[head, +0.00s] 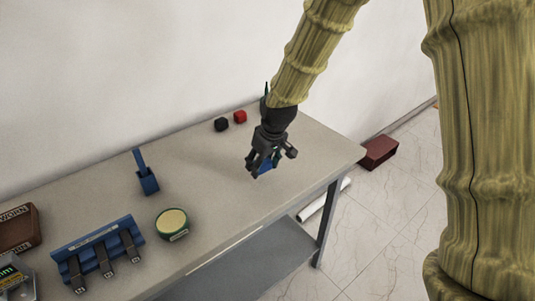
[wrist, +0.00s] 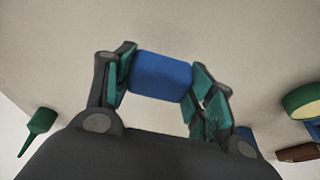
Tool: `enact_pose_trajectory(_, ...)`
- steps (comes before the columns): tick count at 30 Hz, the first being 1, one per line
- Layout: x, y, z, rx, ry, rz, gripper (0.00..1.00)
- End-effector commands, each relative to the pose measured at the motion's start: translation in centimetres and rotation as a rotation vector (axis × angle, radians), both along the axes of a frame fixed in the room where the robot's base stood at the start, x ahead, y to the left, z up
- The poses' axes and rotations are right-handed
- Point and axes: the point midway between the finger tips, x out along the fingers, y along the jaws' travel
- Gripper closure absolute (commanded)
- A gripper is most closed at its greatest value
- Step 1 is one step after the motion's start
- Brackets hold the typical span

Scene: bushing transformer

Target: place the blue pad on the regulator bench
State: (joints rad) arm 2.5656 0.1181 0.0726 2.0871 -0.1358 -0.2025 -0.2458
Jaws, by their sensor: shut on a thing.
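The blue pad (wrist: 160,76) is a small rounded block held between the fingers of my gripper in the wrist view. In the head view the pad (head: 266,166) shows partly behind the dark fingers. My gripper (head: 261,164) is shut on it above the right part of the grey bench (head: 215,195). Whether the pad touches the bench top cannot be told. In the wrist view my gripper (wrist: 160,85) has green finger pads on either side of the blue pad, with the bench top behind it.
A black cube (head: 221,124) and a red cube (head: 240,117) lie behind my gripper. A blue holder (head: 148,181), a round green tin (head: 172,223), a blue rack (head: 98,247) and a brown box (head: 18,229) stand to the left. The bench's right end is clear. A dark red box (head: 379,152) lies on the floor.

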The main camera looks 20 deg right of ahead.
Motion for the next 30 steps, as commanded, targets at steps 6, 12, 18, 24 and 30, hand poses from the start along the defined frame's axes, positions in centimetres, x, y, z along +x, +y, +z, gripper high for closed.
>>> enact_pose_trajectory(6,3.9,-2.3,-0.2,0.002,0.001,-0.003,0.65)
enact_pose_trajectory(12,6.6,-3.8,-0.6,0.001,0.0,-0.002,0.65)
enact_pose_trajectory(18,7.3,-4.4,-0.9,0.0,0.001,-0.003,0.65)
enact_pose_trajectory(24,7.3,-4.4,-2.3,0.0,0.002,-0.004,0.65)
enact_pose_trajectory(30,7.3,-4.4,-4.1,0.0,0.001,-0.004,0.65)
